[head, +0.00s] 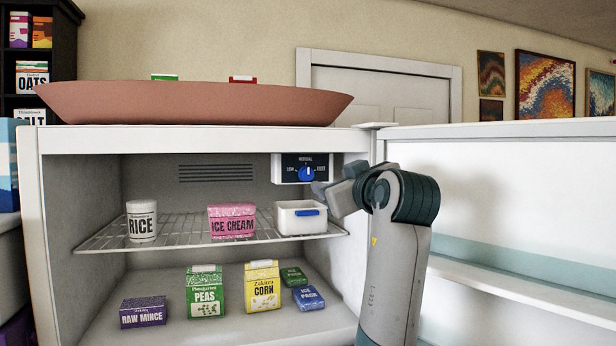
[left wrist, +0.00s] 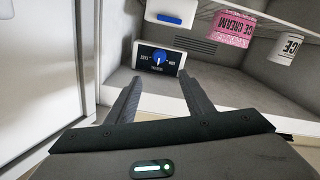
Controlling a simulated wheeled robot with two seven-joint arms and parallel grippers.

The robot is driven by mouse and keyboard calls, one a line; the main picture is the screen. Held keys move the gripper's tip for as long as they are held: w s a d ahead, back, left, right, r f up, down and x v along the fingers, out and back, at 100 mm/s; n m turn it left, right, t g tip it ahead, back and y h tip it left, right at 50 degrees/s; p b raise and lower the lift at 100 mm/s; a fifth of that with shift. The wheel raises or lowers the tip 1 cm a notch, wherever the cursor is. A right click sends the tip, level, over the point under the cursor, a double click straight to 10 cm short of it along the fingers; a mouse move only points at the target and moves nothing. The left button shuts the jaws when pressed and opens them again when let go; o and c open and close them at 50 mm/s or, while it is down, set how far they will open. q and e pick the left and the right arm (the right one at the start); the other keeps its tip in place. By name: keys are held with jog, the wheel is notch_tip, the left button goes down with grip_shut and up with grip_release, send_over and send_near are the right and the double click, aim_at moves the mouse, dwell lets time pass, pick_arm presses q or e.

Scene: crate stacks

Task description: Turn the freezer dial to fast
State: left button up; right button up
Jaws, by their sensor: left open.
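The freezer dial is a blue round knob (head: 307,174) on a dark panel (head: 289,165) with a white lower part, at the top right inside the open freezer (head: 85,139). Its white pointer is straight up at the middle label, NORMAL, between LOW on the left and what looks like FAST on the right. In the left wrist view the knob (left wrist: 159,56) appears upside down, ahead of and between my fingertips. My left gripper (head: 322,190) is open and empty, just right of and below the dial, apart from it. My right gripper is not in view.
A white bin with a blue handle (head: 301,225), an ice cream tub (head: 232,221) and a rice tin (head: 142,221) stand on the wire shelf (head: 180,232). The open door (head: 500,185) is at right. A large brown dish (head: 195,103) rests on top.

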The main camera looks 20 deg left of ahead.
pick_arm(q)
jog(key=p, duration=0.9)
send_near(308, 174)
jog(key=x, duration=0.7)
jog(key=shift+r, duration=0.2)
jog(key=shift+w+a+f+p, duration=0.15)
jog(key=shift+w+a+p, duration=0.2)
jog(key=shift+w, duration=0.1)
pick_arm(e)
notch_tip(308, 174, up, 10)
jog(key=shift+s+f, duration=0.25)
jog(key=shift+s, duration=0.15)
pick_arm(q)
jog(key=c, duration=1)
